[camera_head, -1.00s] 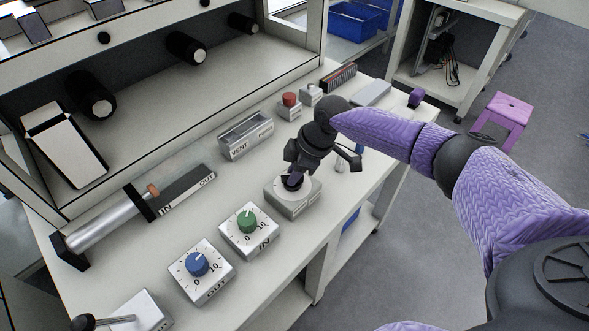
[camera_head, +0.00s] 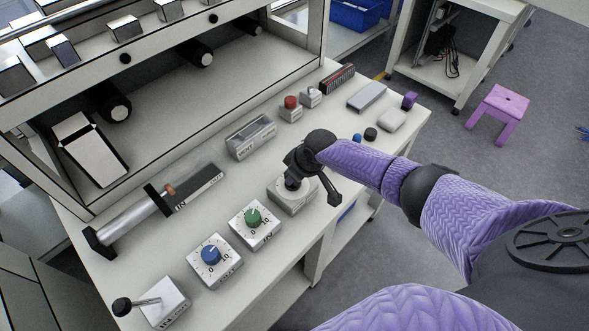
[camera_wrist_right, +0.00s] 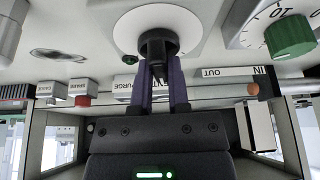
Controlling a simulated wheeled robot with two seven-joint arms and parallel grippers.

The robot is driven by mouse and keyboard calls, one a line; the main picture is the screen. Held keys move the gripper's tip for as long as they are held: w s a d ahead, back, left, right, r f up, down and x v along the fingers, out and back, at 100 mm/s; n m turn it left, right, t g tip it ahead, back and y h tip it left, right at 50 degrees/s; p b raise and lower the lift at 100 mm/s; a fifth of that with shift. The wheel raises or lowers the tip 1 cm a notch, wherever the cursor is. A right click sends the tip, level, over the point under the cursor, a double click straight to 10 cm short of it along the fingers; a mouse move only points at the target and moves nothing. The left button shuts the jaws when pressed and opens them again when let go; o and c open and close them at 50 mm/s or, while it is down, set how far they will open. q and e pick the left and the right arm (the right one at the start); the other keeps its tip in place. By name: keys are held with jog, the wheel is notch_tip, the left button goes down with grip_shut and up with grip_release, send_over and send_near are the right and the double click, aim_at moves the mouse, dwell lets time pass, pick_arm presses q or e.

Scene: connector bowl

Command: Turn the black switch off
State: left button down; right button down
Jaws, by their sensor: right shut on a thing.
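The black switch (camera_wrist_right: 157,45) is a black knob on a round white plate (camera_wrist_right: 188,23), on top of a small grey box (camera_head: 292,203) near the bench's front edge. My right gripper (camera_wrist_right: 161,78) reaches down to it from above. Its two purple fingers are shut on the knob, one on each side. In the head view the right gripper (camera_head: 292,183) hides most of the switch, and I cannot read its position. My left gripper is in neither view.
A green dial (camera_head: 253,217) and a blue dial (camera_head: 211,254) stand to the left on the bench. A lever box (camera_head: 165,303) is at front left.

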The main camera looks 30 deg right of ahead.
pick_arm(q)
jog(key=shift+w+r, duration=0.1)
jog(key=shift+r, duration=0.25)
pick_arm(e)
jog(key=shift+m, duration=0.3)
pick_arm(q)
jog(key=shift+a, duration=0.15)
pick_arm(e)
jog(key=c, duration=0.6)
grip_release()
pick_arm(q)
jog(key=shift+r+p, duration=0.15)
jog(key=shift+p, duration=0.15)
pick_arm(e)
jog(key=shift+r, duration=0.15)
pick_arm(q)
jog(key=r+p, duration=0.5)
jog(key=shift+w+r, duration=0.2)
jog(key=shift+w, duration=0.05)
pick_arm(e)
jog(key=v, duration=0.9)
jog(key=shift+s+r, duration=0.2)
jog(key=shift+r, duration=0.1)
